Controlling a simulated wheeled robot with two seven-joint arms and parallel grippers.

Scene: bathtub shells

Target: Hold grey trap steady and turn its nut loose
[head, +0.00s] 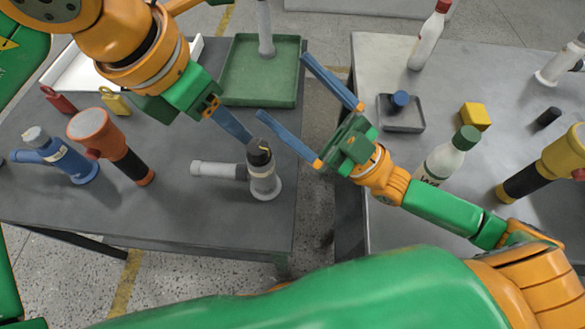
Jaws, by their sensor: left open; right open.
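The grey trap (263,183) stands upright near the right edge of the left table, its side pipe (213,170) pointing left. Its dark nut (260,152) is on top. My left gripper (240,130) is open and comes in from the upper left. Its one visible blue finger ends just by the nut; I cannot tell whether they touch, and its other finger is hidden. My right gripper (281,85) is open and empty, its blue fingers spread toward the upper left. Its lower fingertip is above and close to the nut in the picture.
A blue trap (68,163), an orange flashlight (112,145) and two padlocks lie left. A green tray (262,90) with a grey pipe is behind. The right table holds bottles, a small grey tray (400,122) and a yellow block (475,116). A gap separates the tables.

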